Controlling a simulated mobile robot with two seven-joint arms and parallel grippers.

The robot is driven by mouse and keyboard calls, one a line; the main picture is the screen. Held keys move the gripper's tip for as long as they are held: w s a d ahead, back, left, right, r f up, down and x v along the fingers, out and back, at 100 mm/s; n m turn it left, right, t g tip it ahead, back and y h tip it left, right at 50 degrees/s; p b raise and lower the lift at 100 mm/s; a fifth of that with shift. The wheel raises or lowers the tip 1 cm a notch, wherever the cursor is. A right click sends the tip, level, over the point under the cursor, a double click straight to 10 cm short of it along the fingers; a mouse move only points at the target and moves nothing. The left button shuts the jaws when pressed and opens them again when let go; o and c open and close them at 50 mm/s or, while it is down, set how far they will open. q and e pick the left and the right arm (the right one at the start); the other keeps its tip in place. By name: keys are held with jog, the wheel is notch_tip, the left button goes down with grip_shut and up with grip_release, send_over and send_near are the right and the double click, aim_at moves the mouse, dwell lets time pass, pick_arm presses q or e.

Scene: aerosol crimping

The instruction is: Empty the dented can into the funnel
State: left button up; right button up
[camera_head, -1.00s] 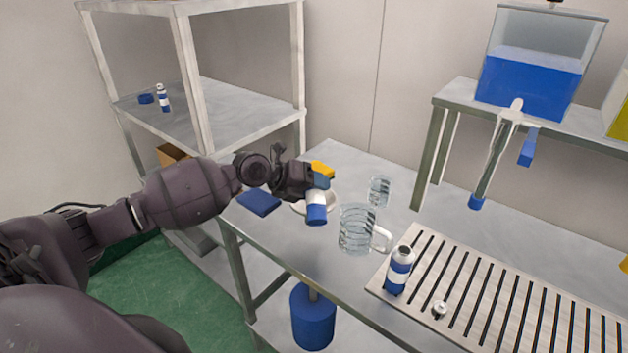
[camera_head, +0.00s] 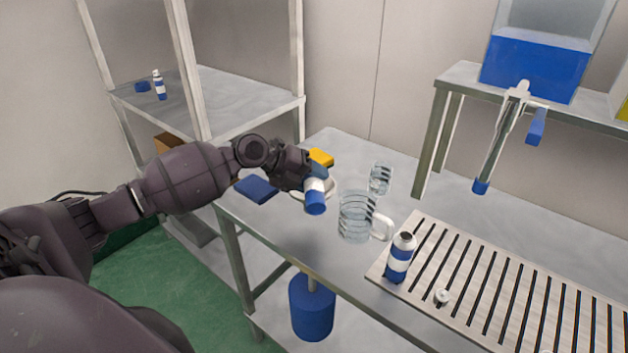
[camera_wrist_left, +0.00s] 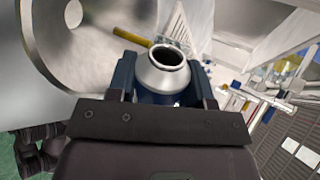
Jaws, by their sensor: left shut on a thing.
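My left gripper (camera_head: 310,170) is shut on a blue-and-white can (camera_head: 315,204), over the far left part of the table. The can is tilted, its blue base toward the head camera; its mouth is hidden there. In the left wrist view its open silver neck (camera_wrist_left: 167,70) shows between the fingers. The pale funnel (camera_head: 331,191) is behind the can and partly hidden by it. In the wrist view the wide grey funnel bowl (camera_wrist_left: 105,62) with its dark hole fills the upper left, beside the can's mouth. I cannot see liquid flowing or a dent. My right gripper is out of view.
Glass jugs (camera_head: 356,218) stand right of the can. An open blue-and-white can (camera_head: 400,258) and a small white valve (camera_head: 442,296) are on the slatted rack (camera_head: 482,290). A blue cloth (camera_head: 256,189) and yellow block (camera_head: 320,158) lie nearby. A blue container (camera_head: 312,308) is below the table.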

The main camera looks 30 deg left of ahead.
pick_arm(q)
jog(key=shift+w+f+n+g+h+b, duration=0.1)
jog(key=shift+f+n+g+h+b, duration=0.35)
jog(key=shift+b, duration=0.55)
jog(key=shift+w+a+n+g+h+b, duration=0.15)
jog(key=shift+n+g+h+b, duration=0.1)
jog(key=shift+n+g+b, duration=0.35)
jog(key=shift+w+a+r+n+g+h+b, duration=0.15)
jog(key=shift+r+n+g+h+b, duration=0.05)
jog(key=shift+n+g+h+b, duration=0.25)
jog(key=shift+w+a+r+n+g+h+b, duration=0.1)
jog(key=shift+w+r+n+g+h+b, duration=0.15)
jog(key=shift+n+h, duration=0.25)
jog(key=shift+w+a+r+n+g+h+b, duration=0.15)
jog(key=shift+n+g+h+b, duration=0.35)
jog(key=shift+n+g+h, duration=0.1)
jog(key=shift+r+n, duration=0.1)
jog(key=shift+n, duration=0.2)
jog(key=shift+w+a+r+n+g+h, duration=0.15)
jog(key=shift+a+r+n+g+h, duration=0.1)
jog(key=shift+n+g+h, duration=0.15)
